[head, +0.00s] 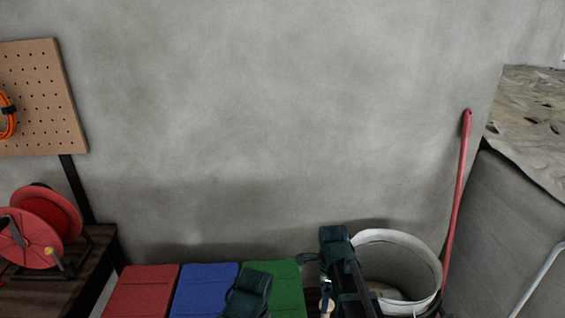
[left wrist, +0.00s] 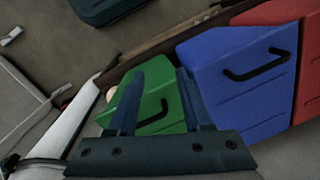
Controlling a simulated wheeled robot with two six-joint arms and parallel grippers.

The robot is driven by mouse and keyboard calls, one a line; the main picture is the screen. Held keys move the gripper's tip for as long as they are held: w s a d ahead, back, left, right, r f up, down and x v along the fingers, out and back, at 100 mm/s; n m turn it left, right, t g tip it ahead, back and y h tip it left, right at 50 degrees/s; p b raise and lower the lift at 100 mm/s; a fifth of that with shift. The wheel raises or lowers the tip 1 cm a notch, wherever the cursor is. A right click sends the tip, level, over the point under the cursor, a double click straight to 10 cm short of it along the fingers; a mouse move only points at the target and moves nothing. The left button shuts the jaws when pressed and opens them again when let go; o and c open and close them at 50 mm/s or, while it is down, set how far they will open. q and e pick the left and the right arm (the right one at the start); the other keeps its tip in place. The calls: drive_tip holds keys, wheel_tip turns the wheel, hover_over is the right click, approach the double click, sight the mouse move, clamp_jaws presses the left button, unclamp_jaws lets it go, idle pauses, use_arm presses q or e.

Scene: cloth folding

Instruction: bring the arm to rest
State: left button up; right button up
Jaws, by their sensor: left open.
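My left gripper (left wrist: 156,85) shows in the left wrist view, with its two dark fingers apart and nothing between them. Behind the fingers are a green bin (left wrist: 150,105) with a black handle and a blue bin (left wrist: 235,80). No contact with the bins can be made out. In the head view dark teal links of my arms show at the bottom edge, one in front of the green bin (head: 285,280) and one beside the white bucket. No gripper fingers can be made out there. No cloth is in view.
A red bin (head: 140,290) and a blue bin (head: 205,285) stand left of the green one. A white bucket (head: 398,245) stands to the right, near a red pole (head: 458,200). A red cable reel (head: 38,230) sits on a dark bench at left. A grey wall (head: 270,130) closes the back.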

drive_tip(key=s+a+r+n+p, duration=0.1)
drive_tip(key=s+a+n, duration=0.2)
drive_tip(key=n, duration=0.5)
drive_tip(key=s+a+r+n+p, duration=0.2)
drive_tip(key=s+a+n, duration=0.1)
drive_tip(key=s+n, duration=0.3)
drive_tip(key=s+a+r+n+h+p, duration=0.1)
drive_tip(key=s+a+r+n+p, duration=0.1)
drive_tip(key=n, duration=0.9)
drive_tip(key=s+a, duration=0.1)
drive_tip(key=s, duration=0.1)
drive_tip(key=shift+s+a+r, duration=0.2)
drive_tip(key=shift+s+a, duration=0.1)
drive_tip(key=shift+a, duration=0.05)
drive_tip(key=shift+d, duration=0.1)
